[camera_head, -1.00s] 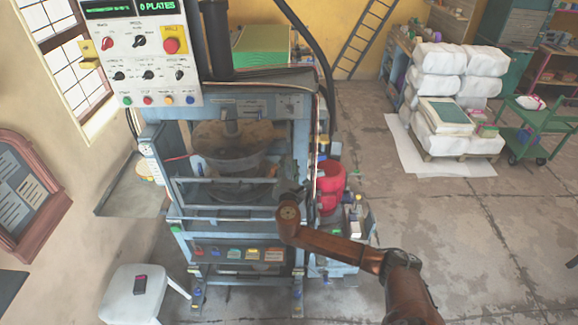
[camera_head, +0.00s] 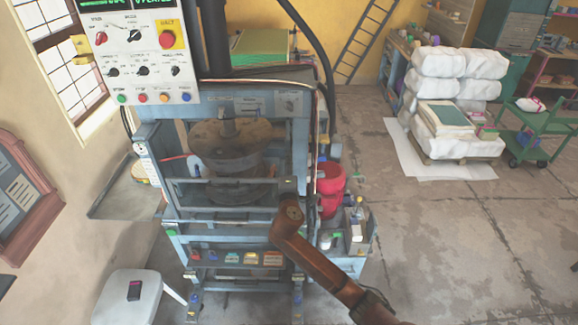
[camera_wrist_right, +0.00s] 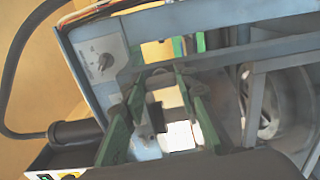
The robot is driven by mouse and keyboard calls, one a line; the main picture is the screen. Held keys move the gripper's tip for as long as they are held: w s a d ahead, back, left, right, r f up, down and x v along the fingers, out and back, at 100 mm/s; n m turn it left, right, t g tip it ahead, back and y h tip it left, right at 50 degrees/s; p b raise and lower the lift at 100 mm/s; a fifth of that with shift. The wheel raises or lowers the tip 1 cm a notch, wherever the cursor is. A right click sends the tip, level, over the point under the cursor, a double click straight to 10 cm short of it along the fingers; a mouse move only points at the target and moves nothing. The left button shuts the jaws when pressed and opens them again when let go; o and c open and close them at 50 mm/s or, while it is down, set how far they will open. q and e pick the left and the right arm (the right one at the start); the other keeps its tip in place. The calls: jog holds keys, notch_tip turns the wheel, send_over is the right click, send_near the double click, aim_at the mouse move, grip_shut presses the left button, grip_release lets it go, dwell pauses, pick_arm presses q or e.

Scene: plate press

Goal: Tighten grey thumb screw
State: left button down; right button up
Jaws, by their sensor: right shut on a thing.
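The plate press (camera_head: 240,185) stands in the middle of the head view, with a blue-grey frame and a round grey-brown weight-like part inside. My right arm reaches in from the lower right. Its wrist covers the gripper at the press's right front post. In the right wrist view, the green fingers of my right gripper (camera_wrist_right: 162,88) are around a small dark grey piece (camera_wrist_right: 157,117), which seems to be the grey thumb screw. Its head is partly hidden, and its thread does not show. My left gripper is not in view.
A control box (camera_head: 140,50) hangs at the press's upper left. A red pot (camera_head: 330,185) stands close to the press's right side. A white stool (camera_head: 125,298) stands at the lower left. White sacks (camera_head: 440,70) are stacked on the right. The floor between is clear.

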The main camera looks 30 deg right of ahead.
jog(key=shift+w+a+f+m+b, duration=0.1)
jog(key=shift+m+b, duration=0.8)
jog(key=shift+m, duration=2.15)
jog(key=shift+s+f+m+b, duration=0.1)
jog(key=shift+m+b, duration=0.85)
jog(key=shift+m, duration=2.15)
jog(key=shift+w+a+f+m+b, duration=0.1)
jog(key=shift+m+b, duration=0.8)
jog(key=shift+m, duration=2.15)
jog(key=o, duration=1.2)
jog(key=shift+c, duration=0.2)
jog(key=shift+r, duration=0.1)
